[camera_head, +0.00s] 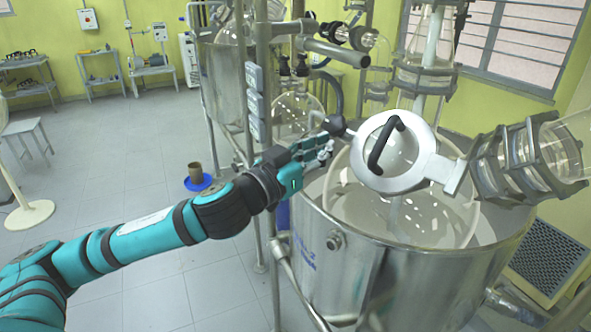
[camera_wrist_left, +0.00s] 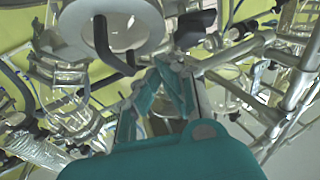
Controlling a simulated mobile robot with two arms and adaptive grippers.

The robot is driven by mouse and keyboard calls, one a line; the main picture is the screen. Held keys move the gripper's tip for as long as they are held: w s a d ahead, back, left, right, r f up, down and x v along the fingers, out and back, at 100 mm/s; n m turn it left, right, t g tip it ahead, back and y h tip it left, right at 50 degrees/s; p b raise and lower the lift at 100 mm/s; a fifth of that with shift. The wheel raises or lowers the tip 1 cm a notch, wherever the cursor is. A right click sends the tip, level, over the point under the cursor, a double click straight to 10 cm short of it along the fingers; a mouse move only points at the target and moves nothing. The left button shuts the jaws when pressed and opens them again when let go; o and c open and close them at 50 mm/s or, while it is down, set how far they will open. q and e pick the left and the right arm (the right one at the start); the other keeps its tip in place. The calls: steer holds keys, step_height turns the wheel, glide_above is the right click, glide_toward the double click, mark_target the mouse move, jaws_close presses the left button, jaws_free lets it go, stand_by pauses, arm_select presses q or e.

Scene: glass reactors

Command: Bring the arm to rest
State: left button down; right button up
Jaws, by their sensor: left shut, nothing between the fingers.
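My left arm, teal with black joints, reaches from the lower left of the head view to the glass reactor. My left gripper (camera_head: 322,148) is shut and empty at the upper left rim of the steel reactor vessel (camera_head: 345,265). It is close to the round lid (camera_head: 420,165) with a black curved handle (camera_head: 384,145); whether it touches anything there I cannot tell. In the left wrist view, the left gripper's fingers (camera_wrist_left: 170,85) show below the lid (camera_wrist_left: 130,25) and its black handle (camera_wrist_left: 103,45). My right gripper is not in view.
A metal post (camera_head: 264,90) with grey boxes stands just behind the gripper. Glass flasks and pipes crowd the area above the vessel. A blue base (camera_head: 198,184) sits on the floor at left. A white stool (camera_head: 27,130) and benches stand farther back.

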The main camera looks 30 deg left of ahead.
arm_select(q)
steer(key=f+b+v, duration=0.1)
steer(key=b+v, duration=0.2)
steer(key=v, duration=0.2)
step_height(320, 180, down, 22)
steer(key=s+n+g+y, duration=0.3)
steer(key=g+y, duration=0.2)
steer(key=s+d+f+m+g+y, duration=0.1)
steer(key=s+f+g, duration=0.8)
steer(key=s+f, duration=1.1)
step_height(320, 180, down, 24)
steer(key=s+g, duration=0.2)
steer(key=s+a+f+g, duration=0.1)
steer(key=s+a+f, duration=0.2)
steer(key=s+f, duration=1.3)
steer(key=shift+s+f+m+y, duration=0.3)
steer(key=shift+s+f, duration=0.1)
steer(key=shift+f, duration=0.3)
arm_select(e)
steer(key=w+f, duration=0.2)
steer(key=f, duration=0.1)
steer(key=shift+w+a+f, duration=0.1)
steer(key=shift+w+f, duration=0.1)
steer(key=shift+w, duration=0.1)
